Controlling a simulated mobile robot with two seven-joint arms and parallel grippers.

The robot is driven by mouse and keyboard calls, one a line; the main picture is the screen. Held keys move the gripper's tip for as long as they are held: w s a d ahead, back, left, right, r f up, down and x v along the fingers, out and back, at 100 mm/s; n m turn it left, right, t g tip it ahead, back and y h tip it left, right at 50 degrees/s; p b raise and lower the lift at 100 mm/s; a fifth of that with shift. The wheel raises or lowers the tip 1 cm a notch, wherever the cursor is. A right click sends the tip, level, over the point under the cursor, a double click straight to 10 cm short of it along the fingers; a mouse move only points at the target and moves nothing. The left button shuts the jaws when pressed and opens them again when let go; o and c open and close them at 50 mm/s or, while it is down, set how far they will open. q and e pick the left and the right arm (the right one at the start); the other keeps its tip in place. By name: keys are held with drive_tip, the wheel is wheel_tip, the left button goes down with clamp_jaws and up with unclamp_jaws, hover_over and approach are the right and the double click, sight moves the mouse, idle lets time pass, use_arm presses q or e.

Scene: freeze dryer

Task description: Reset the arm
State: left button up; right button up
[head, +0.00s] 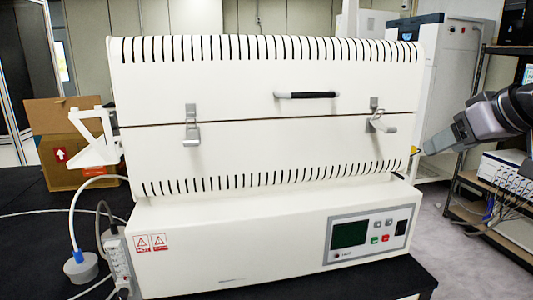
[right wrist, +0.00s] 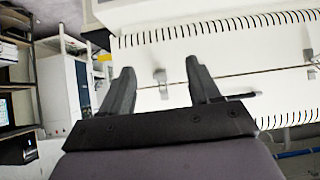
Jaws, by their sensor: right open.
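My right gripper (head: 440,143) is at the right edge of the head view, beside the machine and apart from it. In the right wrist view its two dark fingers (right wrist: 160,85) are spread, with nothing between them. The white machine (head: 240,235) stands on a black table. Its lid has a black handle (head: 307,95) and looks closed. A left latch (head: 191,125) and a right latch (head: 380,122) sit on its front. The right latch's lever sticks outward. My left gripper is not in either view.
The black table (head: 30,212) carries the machine. A cardboard box (head: 75,140) and a white bracket (head: 93,138) are at the left. A power strip (head: 117,262) and cables lie near the machine's left side. A shelf with instruments (head: 502,180) stands at the right, above open floor.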

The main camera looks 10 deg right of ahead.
drive_tip(key=w+a+f+y, duration=0.1)
drive_tip(key=w+a+f, duration=0.15)
drive_tip(key=f, duration=0.45)
drive_tip(key=w+a+f+n, duration=0.1)
drive_tip(key=w+a+f, duration=0.15)
drive_tip(key=f, duration=0.55)
drive_tip(key=w+a+f+y, duration=0.1)
drive_tip(key=a+f, duration=0.3)
drive_tip(key=f, duration=0.3)
drive_tip(key=s+a+f, duration=0.2)
drive_tip(key=f, duration=0.5)
drive_tip(key=s+a+f, duration=0.2)
drive_tip(key=s+f, duration=0.1)
drive_tip(key=f, duration=0.4)
drive_tip(key=s+a+f, duration=0.2)
drive_tip(key=s+f, duration=0.5)
drive_tip(key=s, duration=0.3)
drive_tip(key=s+a+f, duration=0.3)
drive_tip(key=s+f, duration=0.5)
drive_tip(key=s, duration=0.3)
drive_tip(key=shift+s+a+f+t+h, duration=0.2)
drive_tip(key=shift+a+t+h, duration=0.1)
drive_tip(key=shift+h, duration=0.1)
